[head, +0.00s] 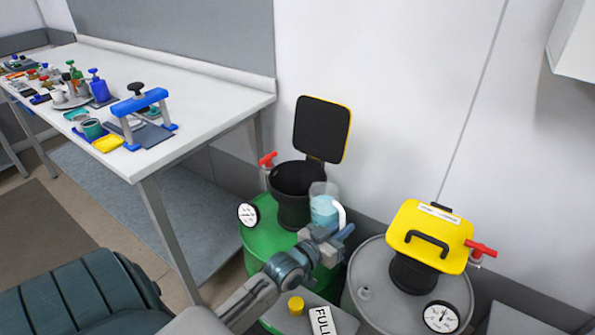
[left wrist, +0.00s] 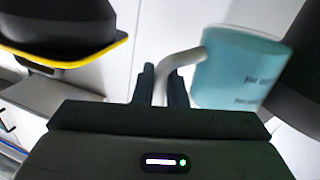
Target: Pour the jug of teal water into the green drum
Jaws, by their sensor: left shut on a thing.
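The jug of teal water (head: 324,208) is a clear jug with a white handle. My left gripper (head: 338,234) is shut on the handle and holds the jug beside the black funnel, at its right. The jug also shows in the left wrist view (left wrist: 238,70), with its handle between the fingers (left wrist: 165,85). The green drum (head: 262,240) stands below, with a black funnel (head: 296,180) on top whose lid (head: 322,130) is raised open. The jug looks about upright in the head view. My right gripper is not in view.
A grey drum (head: 365,265) with a closed yellow lid (head: 430,236) stands at the right. Red-handled valves and gauges stick up from both drums. A white table (head: 190,75) with bottles and tools is at the left. A sign reading FULL (head: 321,321) is in front.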

